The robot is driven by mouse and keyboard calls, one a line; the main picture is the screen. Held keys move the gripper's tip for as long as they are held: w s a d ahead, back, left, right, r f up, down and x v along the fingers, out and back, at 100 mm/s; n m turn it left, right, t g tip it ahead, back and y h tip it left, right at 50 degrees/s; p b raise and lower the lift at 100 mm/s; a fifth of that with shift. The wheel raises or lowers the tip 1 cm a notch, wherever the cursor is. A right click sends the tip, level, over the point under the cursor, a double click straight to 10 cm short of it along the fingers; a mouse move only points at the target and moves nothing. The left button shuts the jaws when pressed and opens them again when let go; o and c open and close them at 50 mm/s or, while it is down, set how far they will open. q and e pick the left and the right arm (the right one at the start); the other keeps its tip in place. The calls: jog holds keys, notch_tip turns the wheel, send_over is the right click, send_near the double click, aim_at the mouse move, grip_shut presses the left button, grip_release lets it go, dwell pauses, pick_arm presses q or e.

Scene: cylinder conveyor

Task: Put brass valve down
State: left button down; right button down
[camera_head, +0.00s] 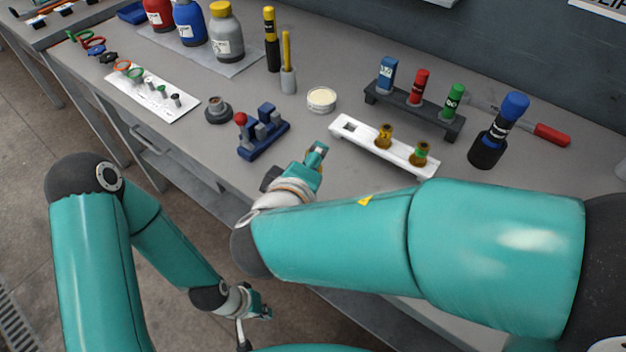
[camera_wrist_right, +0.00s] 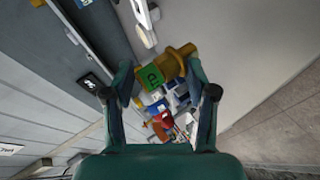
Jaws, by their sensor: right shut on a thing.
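A brass valve (camera_wrist_right: 178,60) with a green band lies between the fingertips of my right gripper (camera_wrist_right: 160,85) in the right wrist view; the gripper is shut on it. In the head view my right gripper (camera_head: 316,156) is over the near edge of the bench, left of the white rack (camera_head: 345,134), and the held valve cannot be made out there. Two brass pieces stand in the rack: one with a yellow band (camera_head: 384,136), one with a green band (camera_head: 420,153). My left gripper (camera_head: 262,308) hangs low in front of the bench; its fingers are too small to judge.
A dark rack (camera_head: 440,122) with blue, red and green pieces stands behind the white one. A blue-capped dark cylinder (camera_head: 497,132) and a red-handled tool (camera_head: 550,134) are at right.

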jog(key=shift+s+f, duration=0.1)
jog(key=shift+f, duration=2.15)
jog(key=shift+f, duration=0.1)
jog(key=shift+c, duration=1.7)
grip_release()
